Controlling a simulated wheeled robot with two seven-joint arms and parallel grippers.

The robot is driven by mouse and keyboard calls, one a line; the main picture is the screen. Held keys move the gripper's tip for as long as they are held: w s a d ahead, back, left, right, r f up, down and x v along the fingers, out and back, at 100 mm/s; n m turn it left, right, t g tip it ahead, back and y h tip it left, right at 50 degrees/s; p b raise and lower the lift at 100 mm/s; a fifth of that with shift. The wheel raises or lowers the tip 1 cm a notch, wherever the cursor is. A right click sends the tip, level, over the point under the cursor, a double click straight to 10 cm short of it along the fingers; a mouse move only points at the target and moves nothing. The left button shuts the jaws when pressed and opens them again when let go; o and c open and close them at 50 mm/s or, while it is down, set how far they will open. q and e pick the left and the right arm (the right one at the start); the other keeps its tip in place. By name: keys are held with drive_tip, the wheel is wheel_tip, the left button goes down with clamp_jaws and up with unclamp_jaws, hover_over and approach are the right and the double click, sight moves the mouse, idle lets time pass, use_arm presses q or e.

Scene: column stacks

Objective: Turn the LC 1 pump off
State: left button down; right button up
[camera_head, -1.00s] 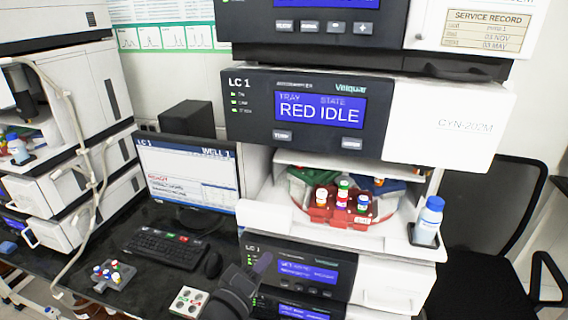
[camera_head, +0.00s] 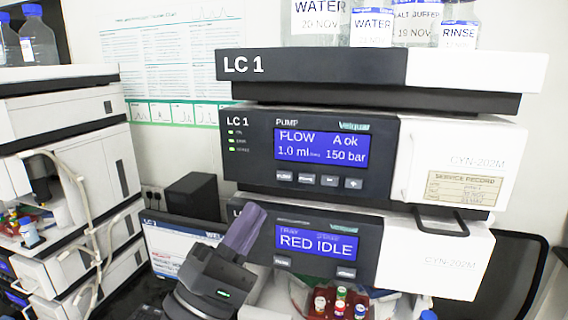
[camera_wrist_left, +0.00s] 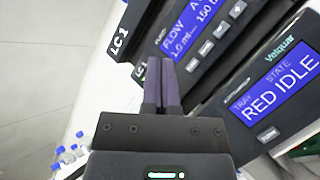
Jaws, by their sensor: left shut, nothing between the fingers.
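The LC 1 pump (camera_head: 300,152) is a dark-fronted module with a white right side, in the upper middle of the head view. Its blue screen (camera_head: 321,147) reads FLOW 1.0 ml, A ok, 150 bar. A row of small buttons (camera_head: 319,181) sits below the screen, and three green lights are lit at its left. My left gripper (camera_head: 251,218) is shut and empty, below and left of the pump, in front of the autosampler. In the left wrist view its purple fingers (camera_wrist_left: 162,68) point toward the pump front (camera_wrist_left: 222,50), apparently without touching. My right gripper is not seen.
The autosampler (camera_head: 365,262) below the pump reads RED IDLE. Reagent bottles (camera_head: 372,27) stand on the top tray (camera_head: 310,68). A monitor (camera_head: 172,248) is behind my left arm. Another white instrument stack (camera_head: 75,110) with hanging tubing is at the left.

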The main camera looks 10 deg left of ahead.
sight(284, 175)
use_arm(q)
drive_tip(key=shift+w, duration=0.1)
drive_tip(key=w+b, duration=0.3)
drive_tip(key=w, duration=0.5)
drive_tip(key=shift+w+d, duration=0.15)
drive_tip(key=shift+w, duration=0.15)
idle(1.0)
drive_tip(key=shift+w, duration=0.1)
idle(0.9)
drive_tip(key=shift+w+b, duration=0.35)
